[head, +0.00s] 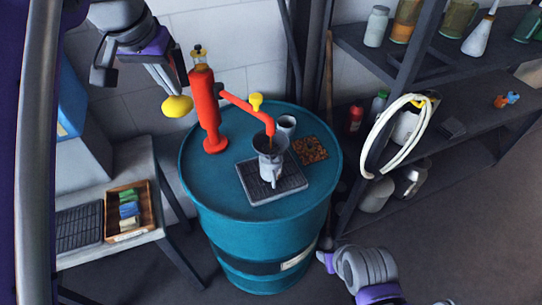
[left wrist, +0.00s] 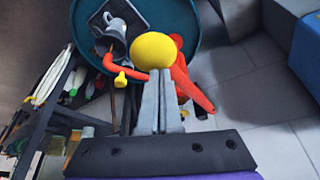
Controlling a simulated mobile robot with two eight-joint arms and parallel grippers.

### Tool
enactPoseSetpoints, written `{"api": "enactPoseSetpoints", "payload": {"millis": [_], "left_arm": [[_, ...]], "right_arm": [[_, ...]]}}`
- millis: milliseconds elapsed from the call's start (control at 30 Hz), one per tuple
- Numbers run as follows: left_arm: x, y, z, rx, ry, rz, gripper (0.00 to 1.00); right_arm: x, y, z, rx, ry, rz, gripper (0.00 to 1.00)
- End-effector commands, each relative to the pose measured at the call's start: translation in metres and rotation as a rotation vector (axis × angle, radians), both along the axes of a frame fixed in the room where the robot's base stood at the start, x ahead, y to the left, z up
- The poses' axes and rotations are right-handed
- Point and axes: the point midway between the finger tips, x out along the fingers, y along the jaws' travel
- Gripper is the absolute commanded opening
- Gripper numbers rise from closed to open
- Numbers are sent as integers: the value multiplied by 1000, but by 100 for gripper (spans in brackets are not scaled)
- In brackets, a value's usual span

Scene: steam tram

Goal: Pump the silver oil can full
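The red pump (head: 207,115) stands on the blue drum (head: 205,190), with an amber glass top and a yellow-knobbed spout (head: 250,105). The silver oil can (head: 272,165) stands upright under the spout on a dark drip grate (head: 290,180); brown shows at its mouth, its fill level unclear. The pump handle's yellow knob (head: 177,106) is at my left gripper's (head: 165,86) fingertips. In the left wrist view the fingers (left wrist: 158,75) are close together against the yellow knob (left wrist: 153,52). My right gripper (head: 324,258) is low, right of the drum, apart from everything; its opening is unclear.
A small cup (head: 287,124) and a brown patterned mat (head: 310,150) are on the drum. A shelf (head: 450,70) with bottles and a pale hose coil (head: 372,140) stands right. A bench with a wooden tray (head: 108,222) stands left. Floor shows at lower right.

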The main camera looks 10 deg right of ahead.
Motion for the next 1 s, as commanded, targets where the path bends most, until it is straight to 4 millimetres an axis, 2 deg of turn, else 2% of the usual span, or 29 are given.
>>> {"api": "enactPoseSetpoints", "payload": {"millis": [1000], "left_arm": [[0,0,-58,0,0,0,0]], "right_arm": [[-10,0,-39,0,20,0,50]]}}
